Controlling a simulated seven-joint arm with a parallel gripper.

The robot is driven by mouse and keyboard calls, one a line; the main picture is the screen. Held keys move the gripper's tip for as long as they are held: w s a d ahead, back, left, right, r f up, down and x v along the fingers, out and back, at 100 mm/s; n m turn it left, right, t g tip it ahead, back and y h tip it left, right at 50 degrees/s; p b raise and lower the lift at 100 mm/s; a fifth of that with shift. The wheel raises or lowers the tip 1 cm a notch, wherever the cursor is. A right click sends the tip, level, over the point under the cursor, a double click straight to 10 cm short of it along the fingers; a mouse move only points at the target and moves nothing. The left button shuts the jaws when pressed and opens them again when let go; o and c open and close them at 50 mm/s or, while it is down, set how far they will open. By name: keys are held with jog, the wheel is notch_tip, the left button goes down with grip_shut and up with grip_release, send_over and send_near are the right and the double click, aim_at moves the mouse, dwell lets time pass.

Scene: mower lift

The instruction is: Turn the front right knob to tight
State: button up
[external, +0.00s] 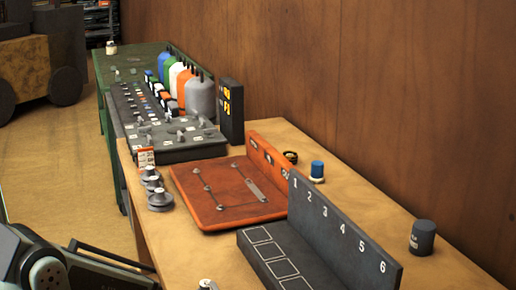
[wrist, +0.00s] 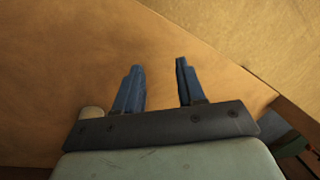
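A grey panel (external: 178,150) with several small grey knobs (external: 180,136) and white labels stands on the bench in the external view. The knobs are too small there to tell which way each is set, and I cannot tell which one is the front right knob. My gripper (wrist: 158,88) shows in the wrist view with its two blue fingers apart and nothing between them. It is over a bare wooden surface (wrist: 215,50), and no knob shows in that view. Part of my arm (external: 45,268) is at the lower left of the external view, well away from the panel.
Grey discs (external: 160,199) stand along the bench's left edge beside an orange board (external: 215,212). A black numbered rack (external: 335,225), a blue-topped knob (external: 317,170) and a dark cylinder (external: 422,238) are to the right. Coloured bottles (external: 200,97) and a black display box (external: 231,112) stand behind the panel.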

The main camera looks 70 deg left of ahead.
jog(key=s+a+r+n+t+y, duration=0.1)
jog(key=s+a+r+n+y, duration=0.15)
jog(key=a, duration=0.95)
jog(key=s+a+r+n+y, duration=0.1)
jog(key=s+a+r+n, duration=0.15)
jog(key=a, duration=0.95)
jog(key=s+a+r+n+t+y, duration=0.1)
jog(key=s+a+r+n+y, duration=0.2)
jog(key=a, duration=1)
jog(key=s+a+r+m+g+y, duration=0.1)
jog(key=s+a+r, duration=0.3)
jog(key=a+r, duration=0.45)
jog(key=s+a+r, duration=0.4)
jog(key=a+r, duration=0.4)
jog(key=a, duration=0.2)
jog(key=a+r+g, duration=0.1)
jog(key=a+r, duration=0.4)
jog(key=r, duration=0.8)
notch_tip(320, 180, up, 32)
jog(key=n+t+h, duration=0.1)
jog(key=n+h, duration=0.2)
jog(key=h, duration=0.7)
send_over(149, 137)
notch_tip(149, 137, down, 14)
jog(key=shift+a+r, duration=0.1)
jog(key=shift+r, duration=0.15)
